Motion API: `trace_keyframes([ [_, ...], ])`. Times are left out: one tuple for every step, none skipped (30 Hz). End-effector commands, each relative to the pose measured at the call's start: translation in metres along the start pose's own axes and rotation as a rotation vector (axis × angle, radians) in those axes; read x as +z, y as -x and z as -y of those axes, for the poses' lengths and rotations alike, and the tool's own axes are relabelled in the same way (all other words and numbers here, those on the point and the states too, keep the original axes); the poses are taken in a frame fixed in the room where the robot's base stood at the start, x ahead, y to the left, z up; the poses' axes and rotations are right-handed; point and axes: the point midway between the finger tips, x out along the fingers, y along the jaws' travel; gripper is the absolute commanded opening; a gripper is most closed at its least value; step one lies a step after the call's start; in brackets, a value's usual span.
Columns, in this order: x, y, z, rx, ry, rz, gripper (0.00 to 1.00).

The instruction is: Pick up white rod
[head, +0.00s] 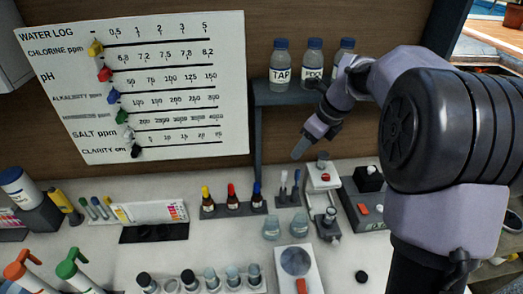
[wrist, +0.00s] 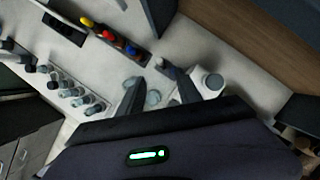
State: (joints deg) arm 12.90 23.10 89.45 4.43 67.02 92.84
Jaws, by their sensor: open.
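Two slim upright sticks stand in a small dark holder (head: 288,201) on the counter. My gripper (head: 301,149) hangs in the air above and a little right of the holder, touching nothing. In the wrist view my gripper (wrist: 160,92) is open and empty, its two dark fingers apart. The sticks are hard to make out in the wrist view.
Two small glass beakers (head: 271,228) stand in front of the holder. A rack of dropper bottles (head: 232,208) is to its left. A white device with a red button (head: 323,176) is close on the right. A shelf with bottles (head: 281,66) is behind.

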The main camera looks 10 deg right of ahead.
Motion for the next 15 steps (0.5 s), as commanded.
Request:
trace_keyframes([
  [-0.002,-0.012,0.001,0.004,-0.009,-0.002,0.41],
  [-0.002,-0.021,0.001,0.004,-0.011,-0.002,0.41],
  [-0.003,-0.034,0.0,0.005,-0.009,-0.003,0.41],
  [-0.003,-0.044,0.0,0.005,-0.008,-0.003,0.41],
  [-0.003,-0.054,0.0,0.005,-0.007,-0.003,0.41],
  [-0.003,-0.067,0.0,0.005,-0.007,-0.003,0.41],
  [-0.003,-0.076,0.0,0.004,-0.006,-0.003,0.41],
  [-0.003,-0.084,-0.001,0.004,-0.006,-0.003,0.41],
  [-0.003,-0.095,0.0,0.004,-0.006,-0.003,0.41],
  [-0.003,-0.101,0.0,0.003,-0.006,-0.002,0.41],
  [-0.003,-0.107,0.0,0.003,-0.005,-0.002,0.41],
  [-0.003,-0.113,0.0,0.002,-0.004,-0.003,0.41],
  [-0.002,-0.117,0.0,0.002,-0.004,-0.002,0.41],
  [-0.002,-0.119,0.0,0.002,-0.004,-0.002,0.41],
  [-0.001,-0.121,0.0,0.002,-0.004,-0.002,0.41],
])
